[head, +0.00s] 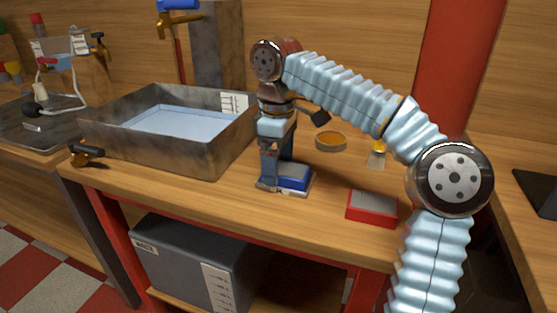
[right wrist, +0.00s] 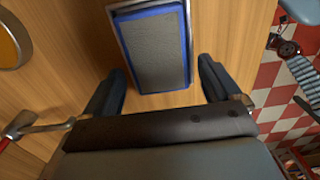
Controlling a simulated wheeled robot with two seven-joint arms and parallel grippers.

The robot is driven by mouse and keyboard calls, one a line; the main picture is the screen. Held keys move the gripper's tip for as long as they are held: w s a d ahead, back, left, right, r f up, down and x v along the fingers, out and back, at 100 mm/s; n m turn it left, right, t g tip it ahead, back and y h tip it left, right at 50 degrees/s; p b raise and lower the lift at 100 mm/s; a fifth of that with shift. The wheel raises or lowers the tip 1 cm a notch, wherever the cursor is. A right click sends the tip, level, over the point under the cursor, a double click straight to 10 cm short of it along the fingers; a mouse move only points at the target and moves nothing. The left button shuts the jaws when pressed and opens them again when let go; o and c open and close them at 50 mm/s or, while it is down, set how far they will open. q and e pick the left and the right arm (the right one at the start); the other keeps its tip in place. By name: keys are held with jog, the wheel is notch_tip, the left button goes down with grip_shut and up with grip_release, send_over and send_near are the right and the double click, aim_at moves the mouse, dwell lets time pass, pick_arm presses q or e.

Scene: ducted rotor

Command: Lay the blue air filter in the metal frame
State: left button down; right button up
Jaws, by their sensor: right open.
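The blue air filter (head: 294,178), a blue rim around a grey mesh, lies flat on the bench. It also shows in the right wrist view (right wrist: 158,48). A thin pale metal frame (head: 299,191) shows along its edges, also at its left side in the right wrist view (right wrist: 121,45). The filter appears to lie within this frame; how deep it sits I cannot tell. My right gripper (head: 277,168) points down at the filter's end. In the right wrist view its fingers (right wrist: 163,82) are open and apart, with nothing held. My left gripper is not in view.
A red-rimmed filter (head: 372,208) lies right of the blue one near the bench front. A round orange-topped tin (head: 331,141) and a brush (head: 377,156) are behind. A large metal basin (head: 150,155) stands left. A grey box (head: 190,262) is on the lower shelf.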

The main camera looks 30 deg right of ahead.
notch_tip(320, 180, up, 6)
jog(key=shift+w+a+f+p, duration=0.1)
jog(key=shift+p, duration=0.9)
jog(key=shift+r, duration=0.95)
